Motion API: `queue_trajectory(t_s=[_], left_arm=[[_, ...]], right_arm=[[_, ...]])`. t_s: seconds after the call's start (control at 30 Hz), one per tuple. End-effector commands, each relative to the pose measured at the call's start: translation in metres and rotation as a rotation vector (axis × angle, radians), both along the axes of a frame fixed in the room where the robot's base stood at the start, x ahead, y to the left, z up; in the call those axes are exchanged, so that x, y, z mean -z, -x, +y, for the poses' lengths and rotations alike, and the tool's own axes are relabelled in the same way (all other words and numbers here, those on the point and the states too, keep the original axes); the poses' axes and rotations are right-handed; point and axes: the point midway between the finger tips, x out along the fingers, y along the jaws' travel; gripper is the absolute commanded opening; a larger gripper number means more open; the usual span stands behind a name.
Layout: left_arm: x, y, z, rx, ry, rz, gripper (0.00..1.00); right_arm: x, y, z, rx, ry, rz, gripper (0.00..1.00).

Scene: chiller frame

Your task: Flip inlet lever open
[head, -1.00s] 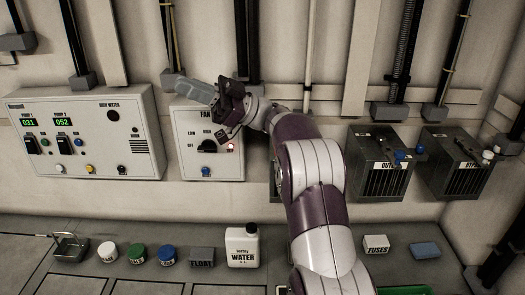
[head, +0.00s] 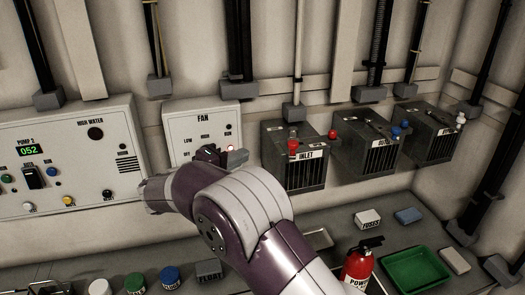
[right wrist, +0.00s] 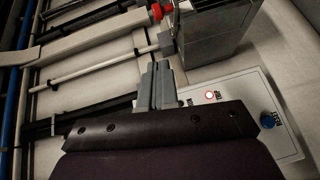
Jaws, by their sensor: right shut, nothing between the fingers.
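The inlet box (head: 307,174) is a dark grey vented box labelled INLET on the wall, right of the fan panel. A red handle (head: 293,146) stands at its front above the label, and a red knob (head: 332,134) is at its upper right corner. My right gripper (head: 238,157) is shut and empty in front of the fan panel's lower right, pointing right toward the inlet box, apart from it. In the right wrist view the shut fingers (right wrist: 156,84) are below a grey box (right wrist: 212,25) with a red part (right wrist: 157,12) beside it. My left gripper is out of view.
The fan panel (head: 203,120) with a lit red lamp is behind my right arm. Two similar boxes, one with a blue knob (head: 396,133), hang farther right. The bench below holds a fire extinguisher (head: 359,266), a green tray (head: 415,270) and several jars.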

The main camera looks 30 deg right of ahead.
Motion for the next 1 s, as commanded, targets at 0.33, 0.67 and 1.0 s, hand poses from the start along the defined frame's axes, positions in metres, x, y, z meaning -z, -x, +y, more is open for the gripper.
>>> queue_trajectory(t_s=[0.33, 0.67, 1.0], left_arm=[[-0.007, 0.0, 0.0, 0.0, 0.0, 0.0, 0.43], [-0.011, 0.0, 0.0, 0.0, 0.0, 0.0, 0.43], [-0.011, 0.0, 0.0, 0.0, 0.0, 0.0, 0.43]], right_arm=[[0.006, -0.017, -0.069, 0.004, 0.001, -0.003, 0.0], [0.013, -0.007, -0.116, 0.002, 0.002, -0.004, 0.0], [0.014, -0.003, -0.122, 0.001, 0.002, -0.006, 0.0]])
